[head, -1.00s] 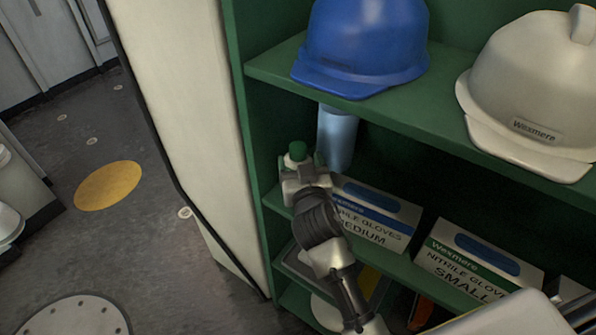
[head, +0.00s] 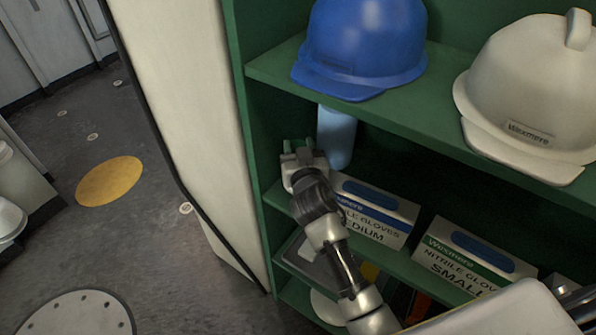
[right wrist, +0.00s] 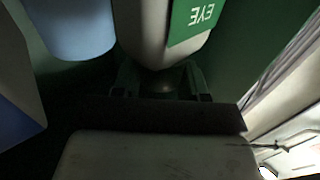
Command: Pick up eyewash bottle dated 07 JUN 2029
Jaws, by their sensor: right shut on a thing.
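A white eyewash bottle (right wrist: 158,25) with a green label reading "EYE", upside down in the picture, shows at the top of the right wrist view. My right gripper (head: 303,150) is in the green shelf's middle bay, left of a blue cylinder (head: 336,138). The right gripper's fingers (right wrist: 160,84) are shut on the bottle at its narrow, shadowed end. In the head view the gripper hides the bottle. No date is readable on it. My left gripper is not in view.
Glove boxes marked medium (head: 376,207) and small (head: 466,262) stand right of the gripper. A blue helmet (head: 360,45) and a white helmet (head: 530,90) sit on the shelf above. The green side wall (head: 255,165) is close on the left.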

